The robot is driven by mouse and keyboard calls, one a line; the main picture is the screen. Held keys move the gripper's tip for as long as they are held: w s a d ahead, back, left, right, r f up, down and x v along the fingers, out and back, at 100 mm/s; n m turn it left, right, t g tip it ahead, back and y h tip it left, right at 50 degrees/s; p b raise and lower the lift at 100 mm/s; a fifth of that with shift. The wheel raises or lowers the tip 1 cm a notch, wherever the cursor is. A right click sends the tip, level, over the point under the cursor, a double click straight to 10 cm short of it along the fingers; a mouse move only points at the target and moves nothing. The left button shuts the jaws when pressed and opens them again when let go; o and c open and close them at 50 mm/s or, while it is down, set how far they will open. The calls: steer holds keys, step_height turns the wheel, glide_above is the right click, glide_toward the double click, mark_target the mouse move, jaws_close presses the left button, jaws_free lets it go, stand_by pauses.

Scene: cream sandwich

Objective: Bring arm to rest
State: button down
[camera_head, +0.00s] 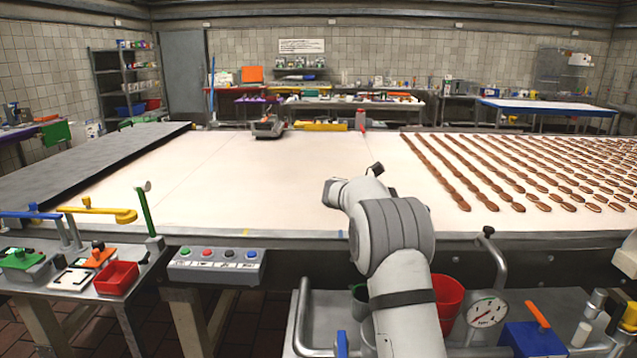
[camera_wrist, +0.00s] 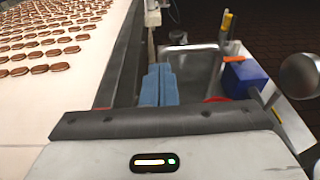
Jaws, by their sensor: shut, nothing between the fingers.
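My arm (camera_head: 397,240) rises from the bottom of the head view, bent at a thick grey joint in front of the white conveyor belt (camera_head: 270,185). My gripper cannot be made out clearly in the head view. In the wrist view the two blue fingers of my gripper (camera_wrist: 158,86) lie side by side, shut and empty. They show beside the belt's dark edge, with a metal sink (camera_wrist: 195,70) beyond. How far they are from either is hard to tell.
Rows of brown cookies (camera_head: 530,165) cover the belt's right side; its middle is bare. A button panel (camera_head: 215,262) is at the front edge. A red bucket (camera_head: 447,300), pressure gauge (camera_head: 487,311) and blue box (camera_head: 530,340) stand close right of my arm. A side table holds a red bin (camera_head: 116,278).

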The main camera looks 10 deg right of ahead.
steer(key=w+a+r+n+t+y+p, duration=0.1)
steer(key=w+a+r+n+t+y, duration=0.2)
steer(key=r+n+t, duration=0.7)
steer(key=w+a+r+n+t+y+p, duration=0.15)
steer(key=a+r+n+t, duration=0.45)
steer(key=n, duration=0.8)
steer(key=s+a+f+n+t+y, duration=0.1)
steer(key=s+a+f+n+y, duration=0.1)
steer(key=s+a+n+y, duration=0.4)
steer(key=s+a+f+n+t+y, duration=0.1)
steer(key=a+f+n+y, duration=0.25)
steer(key=n, duration=0.45)
steer(key=s+f+n+g, duration=0.4)
steer(key=s+f+n, duration=0.1)
steer(key=s, duration=0.6)
steer(key=s+a+f+n+g+y+p, duration=0.1)
steer(key=s+f+n+g, duration=0.3)
steer(key=s+n, duration=0.3)
steer(key=s+a+f+n+g+p, duration=0.1)
steer(key=s+f+n+g, duration=0.3)
steer(key=s, duration=1.2)
step_height(320, 180, down, 2)
steer(key=shift+f+n+y, duration=0.1)
steer(key=shift+n+y, duration=0.3)
steer(key=shift+n, duration=0.7)
steer(key=shift+a, duration=0.15)
